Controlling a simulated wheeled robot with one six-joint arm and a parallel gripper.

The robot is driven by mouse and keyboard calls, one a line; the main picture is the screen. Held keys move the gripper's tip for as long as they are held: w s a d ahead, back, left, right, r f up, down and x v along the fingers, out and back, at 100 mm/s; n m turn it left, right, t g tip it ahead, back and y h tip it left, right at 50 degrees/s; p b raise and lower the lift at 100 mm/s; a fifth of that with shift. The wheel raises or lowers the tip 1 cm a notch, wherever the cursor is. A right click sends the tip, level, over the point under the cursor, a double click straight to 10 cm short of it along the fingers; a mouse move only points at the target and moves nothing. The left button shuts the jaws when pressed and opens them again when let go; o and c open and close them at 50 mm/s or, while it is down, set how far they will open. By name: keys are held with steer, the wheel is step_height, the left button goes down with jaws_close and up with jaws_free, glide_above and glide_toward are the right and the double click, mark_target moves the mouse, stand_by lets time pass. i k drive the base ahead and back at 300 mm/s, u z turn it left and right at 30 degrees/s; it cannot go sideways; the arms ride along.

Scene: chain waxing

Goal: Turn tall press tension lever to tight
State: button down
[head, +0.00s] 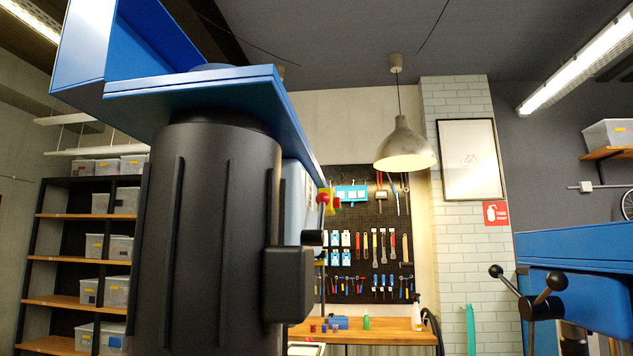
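A tall press fills the left and centre of the head view, close to me. Its large black motor (205,230) hangs under a blue belt cover (190,92). A black box (288,284) sits on the motor's right side. Just right of the motor, a small red knob (323,198) with a yellow part (334,199) beside it shows against the pegboard. A short black knob or cylinder (312,238) is below it. I cannot tell which of these is the tension lever, nor its setting; the motor hides much of the press. My gripper is not in view.
A second blue press (580,250) with black ball-ended handles (541,290) stands at the right. A workbench (375,331) and tool pegboard (365,225) are behind. Shelves with bins (75,258) stand at the left. A pendant lamp (404,148) hangs overhead.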

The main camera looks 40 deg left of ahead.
mark_target(321, 216)
steer(key=z, duration=1.3)
steer(key=i, duration=0.4)
steer(key=u, duration=3.75)
